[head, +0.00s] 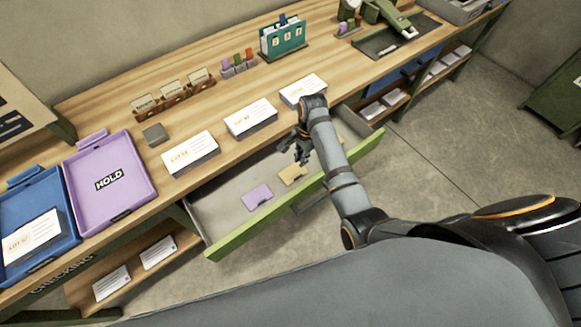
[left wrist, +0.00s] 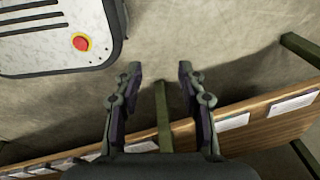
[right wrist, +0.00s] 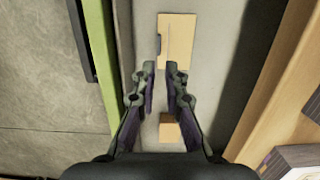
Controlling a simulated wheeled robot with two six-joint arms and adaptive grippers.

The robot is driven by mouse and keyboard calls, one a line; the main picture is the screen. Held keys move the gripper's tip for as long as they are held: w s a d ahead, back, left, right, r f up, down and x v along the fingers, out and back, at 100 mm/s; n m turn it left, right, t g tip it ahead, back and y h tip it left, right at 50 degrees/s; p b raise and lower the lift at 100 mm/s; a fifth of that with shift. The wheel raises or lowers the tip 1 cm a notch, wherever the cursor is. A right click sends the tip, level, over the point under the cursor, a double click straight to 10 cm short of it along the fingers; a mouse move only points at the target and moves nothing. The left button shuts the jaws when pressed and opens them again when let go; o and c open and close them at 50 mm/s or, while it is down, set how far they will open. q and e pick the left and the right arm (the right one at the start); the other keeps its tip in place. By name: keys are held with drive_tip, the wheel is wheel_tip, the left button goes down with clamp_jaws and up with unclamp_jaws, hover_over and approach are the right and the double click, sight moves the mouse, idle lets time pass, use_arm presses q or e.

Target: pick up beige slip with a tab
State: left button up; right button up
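A beige slip (head: 293,174) lies in the open drawer, and shows larger in the right wrist view (right wrist: 179,40) with a dark tab on its left edge. My right gripper (head: 302,157) hangs over the drawer beside this slip. In the right wrist view its fingers (right wrist: 165,68) are narrowly apart and empty, with the tips near the slip's lower end. Another tan piece (right wrist: 170,128) shows between the fingers, partly hidden. My left gripper (left wrist: 160,70) is open and empty in the left wrist view; the head view does not show it.
A purple slip (head: 257,197) lies in the same drawer. The drawer's green front (head: 235,237) and the wooden tabletop edge (right wrist: 268,100) flank the right gripper. Card stacks (head: 190,153) and a purple HOLD tray (head: 125,195) stand on the table.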

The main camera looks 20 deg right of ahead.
sight(298, 176)
drive_tip(key=f, duration=0.4)
drive_tip(key=shift+s+a+f, duration=0.1)
drive_tip(key=shift+s+a, duration=0.15)
drive_tip(key=shift+s, duration=0.15)
drive_tip(key=shift+w+f, duration=0.1)
drive_tip(key=shift+f, duration=0.55)
wheel_tip(298, 176, down, 5)
drive_tip(key=shift+a+r, duration=0.1)
drive_tip(key=shift+r, duration=0.1)
use_arm(q)
drive_tip(key=shift+s+d+f, duration=0.1)
drive_tip(key=shift+s+f, duration=0.1)
drive_tip(key=shift+s, duration=0.4)
use_arm(e)
clamp_jaws()
